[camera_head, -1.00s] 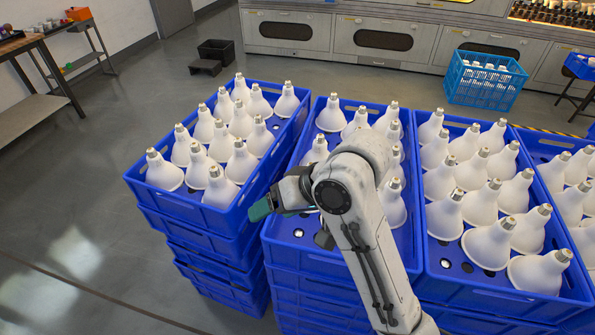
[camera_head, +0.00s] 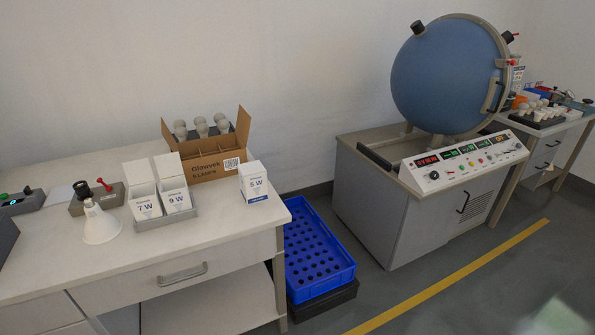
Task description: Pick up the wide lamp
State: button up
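A wide white lamp (camera_head: 101,224) stands on the workbench at the left, its flared face down and its narrow base up. It stands just in front of a small grey device with a red-knobbed lever, and its top overlaps that device in the picture. My gripper is not in view, so its state and distance from the lamp do not show.
The workbench (camera_head: 240,222) also bears white cartons (camera_head: 144,205) in a grey tray, a separate 5 W box (camera_head: 254,182) and an open cardboard box (camera_head: 212,163) with bulbs. A blue sphere (camera_head: 440,75) tops a grey cabinet.

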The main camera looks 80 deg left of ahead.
aim_at(99, 227)
jog(key=u, duration=2.1)
jog(key=l+u, duration=0.25)
jog(key=u, duration=0.2)
jog(key=l+u, duration=0.25)
jog(key=u, duration=0.2)
jog(key=k+l+u, duration=0.1)
jog(key=u, duration=0.35)
jog(key=l, duration=0.15)
